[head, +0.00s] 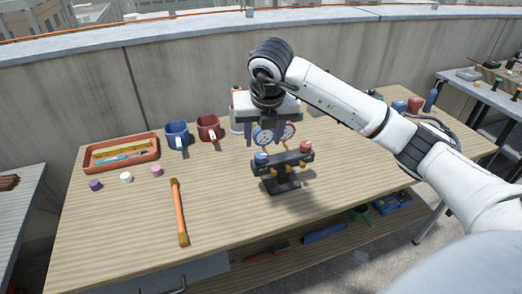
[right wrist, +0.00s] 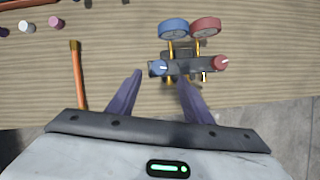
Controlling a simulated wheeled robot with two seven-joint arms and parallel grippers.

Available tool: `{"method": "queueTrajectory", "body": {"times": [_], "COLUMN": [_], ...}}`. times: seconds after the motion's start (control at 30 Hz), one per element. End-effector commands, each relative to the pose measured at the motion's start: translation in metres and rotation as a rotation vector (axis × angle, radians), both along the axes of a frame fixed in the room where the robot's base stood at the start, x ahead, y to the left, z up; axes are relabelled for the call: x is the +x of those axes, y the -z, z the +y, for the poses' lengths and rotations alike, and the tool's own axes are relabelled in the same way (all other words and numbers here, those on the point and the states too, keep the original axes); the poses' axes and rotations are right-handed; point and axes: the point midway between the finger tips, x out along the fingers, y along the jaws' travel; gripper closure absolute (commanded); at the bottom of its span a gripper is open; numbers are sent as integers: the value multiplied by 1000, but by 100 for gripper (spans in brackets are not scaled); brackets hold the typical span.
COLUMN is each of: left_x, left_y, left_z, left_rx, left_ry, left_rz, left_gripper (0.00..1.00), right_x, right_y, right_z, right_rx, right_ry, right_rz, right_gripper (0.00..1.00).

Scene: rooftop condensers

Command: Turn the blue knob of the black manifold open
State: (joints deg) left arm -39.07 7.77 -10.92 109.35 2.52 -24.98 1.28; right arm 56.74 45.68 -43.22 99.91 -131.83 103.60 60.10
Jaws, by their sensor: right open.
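The black manifold (head: 284,161) stands upright on a dark base on the wooden table. Its blue knob (head: 261,158) is on the left end and its red knob (head: 306,147) on the right end. A blue gauge (head: 262,137) and a red gauge (head: 288,131) sit above it on brass stems. My right gripper (head: 267,143) is open and empty, pointing down above the manifold's left part. In the right wrist view the fingers (right wrist: 160,82) are spread, with the blue knob (right wrist: 158,68) beyond and between the tips. No contact shows. My left gripper is not in view.
A copper pipe with brass ends (head: 179,212) lies left of the manifold. A blue mug (head: 177,134), a red mug (head: 208,127) and an orange tray (head: 121,167) stand behind it. Small caps (head: 126,177) sit at the left. The table's front middle is clear.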

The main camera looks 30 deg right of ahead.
Motion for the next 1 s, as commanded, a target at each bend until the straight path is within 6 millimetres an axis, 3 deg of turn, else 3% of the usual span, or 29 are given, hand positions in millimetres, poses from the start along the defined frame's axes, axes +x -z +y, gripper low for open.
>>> {"method": "queueTrajectory", "body": {"times": [0.2,0.4,0.8,1.0], "left_x": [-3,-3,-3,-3], "left_y": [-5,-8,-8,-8], "left_z": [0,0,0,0], "left_rx": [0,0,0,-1], "left_ry": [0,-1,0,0], "left_rz": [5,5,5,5], "left_gripper": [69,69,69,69], "right_x": [13,23,27,27], "right_y": [40,64,73,73], "right_z": [-7,-11,-12,-12], "right_rx": [2,3,3,3], "right_ry": [-1,-4,-5,-5], "right_rz": [7,3,2,2], "right_gripper": [54,54,54,86]}}
